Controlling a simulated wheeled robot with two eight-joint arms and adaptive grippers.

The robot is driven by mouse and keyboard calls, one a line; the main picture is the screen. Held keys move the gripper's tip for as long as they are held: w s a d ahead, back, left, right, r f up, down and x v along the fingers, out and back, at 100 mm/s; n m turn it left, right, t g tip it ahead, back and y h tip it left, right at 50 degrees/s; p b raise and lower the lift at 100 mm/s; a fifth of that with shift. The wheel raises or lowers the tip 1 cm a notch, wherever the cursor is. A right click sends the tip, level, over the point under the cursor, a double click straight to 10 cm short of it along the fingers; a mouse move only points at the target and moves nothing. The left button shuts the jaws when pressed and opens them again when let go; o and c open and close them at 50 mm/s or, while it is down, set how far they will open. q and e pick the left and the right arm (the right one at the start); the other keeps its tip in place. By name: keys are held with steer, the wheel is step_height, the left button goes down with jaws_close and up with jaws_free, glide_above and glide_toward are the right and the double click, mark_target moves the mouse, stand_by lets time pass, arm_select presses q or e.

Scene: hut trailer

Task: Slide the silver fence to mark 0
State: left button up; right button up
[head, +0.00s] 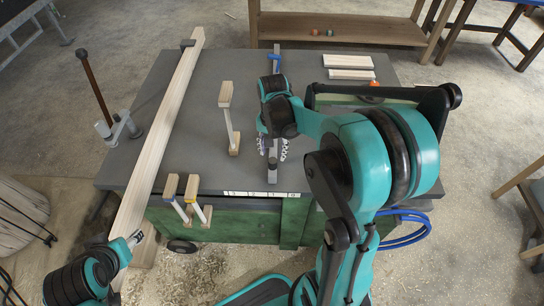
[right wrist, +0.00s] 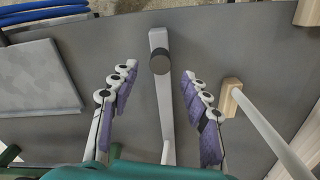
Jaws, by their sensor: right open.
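The silver fence (head: 272,178) is a narrow bar running front to back across the grey table (head: 200,110). In the right wrist view the fence (right wrist: 164,100) carries a dark round knob (right wrist: 160,61). My right gripper (head: 272,148) is over the fence's front part, its open fingers (right wrist: 159,75) on either side of the bar with gaps visible. A white marked scale strip (head: 255,194) runs along the table's front edge by the fence's front end; its numbers are too small to read. My left gripper (head: 136,238) is low at the left, near the long board; its fingers are unclear.
A long wooden board (head: 165,125) lies along the table's left side. A wooden-ended clamp (head: 229,118) stands left of the fence, and two smaller clamps (head: 190,200) sit at the front edge. Short boards (head: 350,68) lie at the back right.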

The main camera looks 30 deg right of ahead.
mark_target(273, 160)
step_height(273, 160, down, 6)
steer(key=shift+w+b, duration=0.1)
steer(key=shift+b, duration=0.9)
jaws_close()
steer(key=s+d, duration=0.1)
steer(key=d, duration=0.1)
steer(key=s+d, duration=0.1)
steer(key=d, duration=0.1)
steer(key=s+d, duration=0.1)
steer(key=shift+s+d, duration=0.3)
steer(key=shift+d, duration=0.1)
steer(key=shift+s+d, duration=0.2)
steer(key=shift+d, duration=0.1)
